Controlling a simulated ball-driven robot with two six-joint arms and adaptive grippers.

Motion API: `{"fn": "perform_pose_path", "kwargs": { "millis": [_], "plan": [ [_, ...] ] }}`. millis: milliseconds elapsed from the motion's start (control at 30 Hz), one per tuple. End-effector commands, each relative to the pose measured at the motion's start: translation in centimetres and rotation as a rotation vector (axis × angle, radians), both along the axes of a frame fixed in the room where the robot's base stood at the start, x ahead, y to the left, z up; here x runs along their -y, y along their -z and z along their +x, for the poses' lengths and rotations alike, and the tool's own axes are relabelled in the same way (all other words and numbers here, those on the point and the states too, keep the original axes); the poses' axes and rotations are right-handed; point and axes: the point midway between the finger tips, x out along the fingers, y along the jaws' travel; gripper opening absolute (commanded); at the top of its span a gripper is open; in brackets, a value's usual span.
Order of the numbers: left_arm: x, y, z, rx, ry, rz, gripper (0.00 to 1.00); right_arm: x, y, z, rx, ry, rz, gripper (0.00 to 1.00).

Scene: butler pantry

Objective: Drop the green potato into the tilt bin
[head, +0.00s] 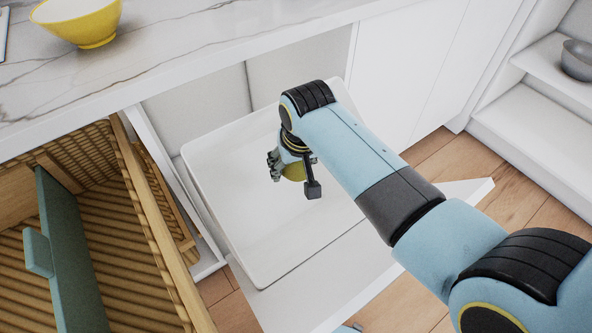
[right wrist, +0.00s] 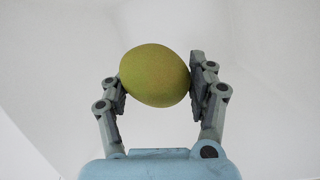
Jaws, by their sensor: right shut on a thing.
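The green potato (right wrist: 155,75) is round and yellow-green. My right gripper (right wrist: 160,82) is shut on it, one finger on each side, as the right wrist view shows. In the head view the potato (head: 293,172) is partly hidden by the right gripper (head: 294,180) and wrist. The tilt bin (head: 250,235) is a white, open container between the counter and my right arm. The gripper and potato appear over the bin's inside; the height above its floor is hard to tell. My left gripper is not in view.
A marble counter (head: 200,50) with a yellow bowl (head: 80,22) runs along the top left. White shelves (head: 540,110) with a grey bowl (head: 578,60) stand at right.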

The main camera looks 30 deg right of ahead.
Motion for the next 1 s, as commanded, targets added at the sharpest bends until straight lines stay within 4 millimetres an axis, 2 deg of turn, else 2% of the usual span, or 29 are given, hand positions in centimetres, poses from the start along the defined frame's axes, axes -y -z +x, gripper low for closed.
{"fn": "perform_pose_path", "kwargs": {
  "millis": [33, 200, 600, 800, 1000],
  "plan": [
    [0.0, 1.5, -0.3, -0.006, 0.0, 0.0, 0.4, -0.1, 1.4, 0.3, 0.0, 0.0, 0.0, 0.2],
    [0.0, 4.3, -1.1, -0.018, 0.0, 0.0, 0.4, -0.2, 3.4, 1.1, -0.002, 0.0, 0.0, 0.2],
    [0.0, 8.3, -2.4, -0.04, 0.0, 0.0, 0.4, -0.7, 8.4, 4.6, -0.001, 0.0, 0.0, 0.2],
    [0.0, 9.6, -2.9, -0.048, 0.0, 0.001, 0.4, -0.8, 9.8, 5.7, 0.0, 0.0, 0.0, 0.2],
    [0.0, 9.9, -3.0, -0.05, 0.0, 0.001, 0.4, -0.9, 10.0, 6.1, 0.001, 0.0, 0.0, 0.2]
  ]
}}
